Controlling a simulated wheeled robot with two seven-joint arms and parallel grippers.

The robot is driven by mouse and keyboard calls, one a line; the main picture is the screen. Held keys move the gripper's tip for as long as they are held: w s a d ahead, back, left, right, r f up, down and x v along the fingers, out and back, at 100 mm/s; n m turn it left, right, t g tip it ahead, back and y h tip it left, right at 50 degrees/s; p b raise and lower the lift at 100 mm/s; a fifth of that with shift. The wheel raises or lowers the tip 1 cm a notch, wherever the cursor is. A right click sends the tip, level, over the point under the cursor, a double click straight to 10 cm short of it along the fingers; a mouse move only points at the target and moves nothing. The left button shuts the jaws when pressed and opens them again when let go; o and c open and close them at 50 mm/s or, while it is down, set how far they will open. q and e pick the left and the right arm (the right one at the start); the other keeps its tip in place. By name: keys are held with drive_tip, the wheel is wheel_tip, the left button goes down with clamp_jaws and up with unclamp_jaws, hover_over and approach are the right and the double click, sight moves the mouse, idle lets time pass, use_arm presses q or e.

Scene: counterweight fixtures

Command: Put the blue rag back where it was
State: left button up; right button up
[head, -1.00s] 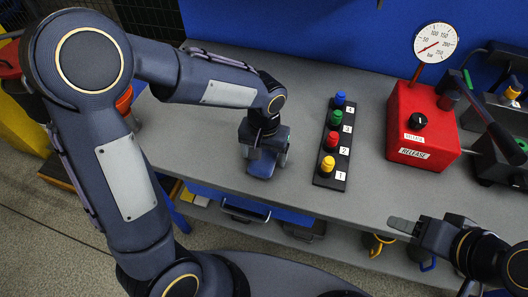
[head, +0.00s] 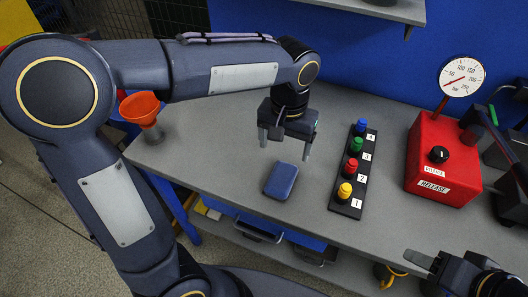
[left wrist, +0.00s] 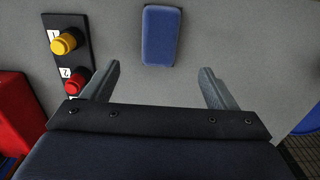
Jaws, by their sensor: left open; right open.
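The blue rag (head: 281,180) is a small folded blue pad lying flat on the grey bench, left of the button strip. My left gripper (head: 285,150) is open and empty, above and just behind the rag, apart from it. The left wrist view shows the rag (left wrist: 161,35) beyond the two spread fingertips (left wrist: 160,80), with bare bench between them. My right gripper (head: 425,258) is at the lower right, near the bench's front edge, with nothing seen in it; it is partly cut off by the frame.
A black strip (head: 343,208) with yellow, red, green and blue buttons stands right of the rag. A red release box (head: 440,160) with a gauge (head: 462,77) is further right. An orange funnel (head: 141,108) stands at the left. A shelf (head: 390,8) overhangs the back. The bench around the rag is clear.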

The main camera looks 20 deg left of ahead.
use_arm(q)
drive_tip(key=s+a+n+t+h, duration=0.1)
drive_tip(key=s+a, duration=0.3)
drive_tip(key=s, duration=0.4)
drive_tip(key=s+a+n+t+h, duration=0.1)
drive_tip(key=s+a+t, duration=0.3)
drive_tip(key=s, duration=0.4)
drive_tip(key=shift+a+f+t+h, duration=0.35)
drive_tip(key=shift+a+h, duration=0.25)
drive_tip(key=shift+h, duration=0.3)
drive_tip(key=shift+s, duration=0.1)
use_arm(e)
drive_tip(key=shift+o, duration=0.5)
